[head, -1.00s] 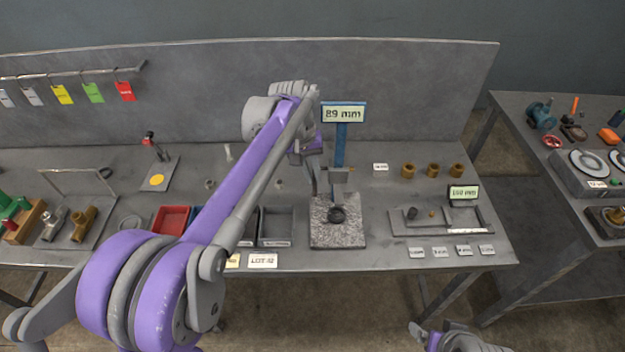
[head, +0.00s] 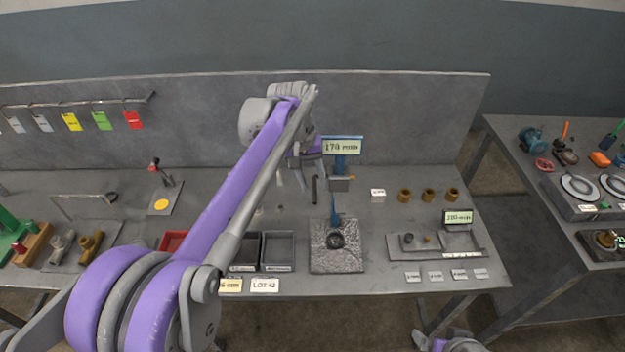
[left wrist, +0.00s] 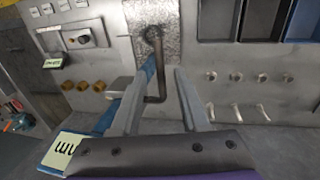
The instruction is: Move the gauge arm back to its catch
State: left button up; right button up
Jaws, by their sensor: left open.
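The gauge stand has a display reading about 170 mm (head: 342,147), a blue post (head: 341,164) and a grey sliding block (head: 340,184) with a small orange piece at its right side. Its mottled stone base (head: 322,262) carries a dark round piece (head: 336,240). My left gripper (left wrist: 162,78) is open just left of the post. In the left wrist view a dark bent rod (left wrist: 155,75) shows between its fingers, with no clear contact. I cannot tell whether this rod is the gauge arm, and I cannot make out the catch.
Grey bins (head: 278,232) and a LOT card (head: 265,285) lie left of the base. A grey tray (head: 398,250) with a small display, and several brass bushings (head: 429,196), stand to the right. A back panel (head: 420,120) closes off the rear.

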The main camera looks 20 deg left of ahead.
pick_arm(q)
notch_tip(320, 180, up, 11)
jog(key=a, duration=0.2)
jog(key=shift+s+f+p, duration=0.2)
jog(key=shift+s+p, duration=0.1)
jog(key=shift+p, duration=0.15)
jog(key=s+f+m+t+y, duration=0.1)
jog(key=s+f+t, duration=0.1)
jog(key=s+f, duration=0.8)
jog(key=s+f+m+t+y, duration=0.1)
jog(key=s+f+m+t, duration=0.1)
jog(key=s+f, duration=0.8)
jog(key=s+t, duration=0.1)
jog(key=s, duration=0.3)
jog(key=shift+s+a, duration=0.25)
jog(key=shift+a, duration=0.05)
